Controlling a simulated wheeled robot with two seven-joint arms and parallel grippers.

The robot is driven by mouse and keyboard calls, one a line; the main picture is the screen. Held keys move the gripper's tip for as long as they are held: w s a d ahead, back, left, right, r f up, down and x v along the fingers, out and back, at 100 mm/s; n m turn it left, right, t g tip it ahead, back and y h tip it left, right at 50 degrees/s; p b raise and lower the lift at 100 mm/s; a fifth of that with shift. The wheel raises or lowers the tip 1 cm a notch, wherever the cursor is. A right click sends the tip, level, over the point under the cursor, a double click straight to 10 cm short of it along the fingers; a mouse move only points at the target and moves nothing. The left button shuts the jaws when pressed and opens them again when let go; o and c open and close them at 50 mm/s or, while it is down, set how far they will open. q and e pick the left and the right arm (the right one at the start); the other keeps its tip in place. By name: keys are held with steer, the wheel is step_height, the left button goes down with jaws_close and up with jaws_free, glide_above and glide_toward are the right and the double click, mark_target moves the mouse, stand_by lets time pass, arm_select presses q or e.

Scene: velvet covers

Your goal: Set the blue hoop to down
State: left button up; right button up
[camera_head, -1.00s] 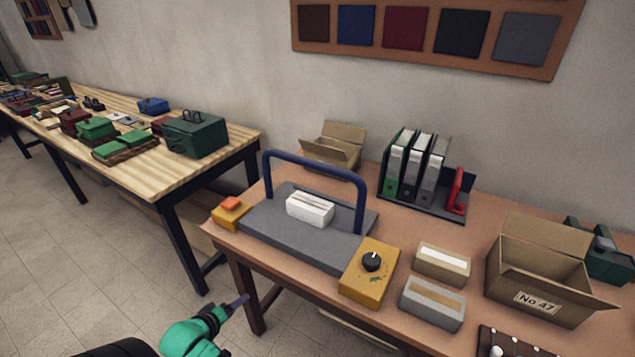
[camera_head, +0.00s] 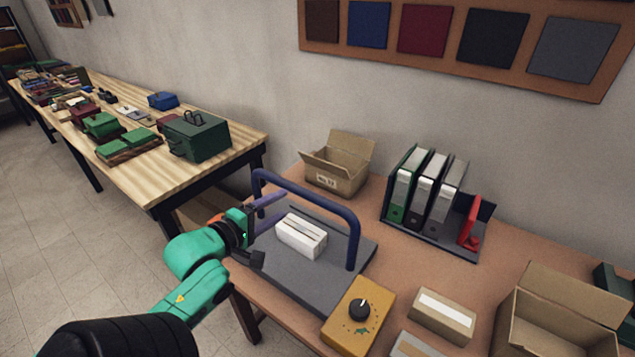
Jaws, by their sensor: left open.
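The blue hoop (camera_head: 308,194) stands upright as an arch over a grey base plate (camera_head: 325,286) on the brown table. A white block (camera_head: 301,236) lies on the plate under the arch. My left gripper (camera_head: 272,216) is open at the left side of the hoop, with its fingers pointing right near the hoop's left leg. I cannot tell whether a finger touches the leg. The gripper hides the lower left leg and the plate's left end. A yellow box with a black dial (camera_head: 359,309) sits at the plate's front right. My right gripper is out of view.
An open cardboard box (camera_head: 338,166) stands behind the hoop, and a rack of binders (camera_head: 428,190) stands to its right. A small carton (camera_head: 443,316) and a larger open box (camera_head: 556,316) are at the front right. A wooden table (camera_head: 150,190) stands at the left.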

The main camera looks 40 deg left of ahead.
mark_target(299, 192)
arm_select(q)
steer(key=x, duration=0.4)
steer(key=shift+w+r, duration=0.15)
steer(key=shift+r, duration=0.15)
steer(key=x, duration=0.8)
steer(key=shift+w+f+p, duration=0.25)
steer(key=shift+f+p, duration=0.05)
steer(key=shift+p, duration=0.15)
jaws_close()
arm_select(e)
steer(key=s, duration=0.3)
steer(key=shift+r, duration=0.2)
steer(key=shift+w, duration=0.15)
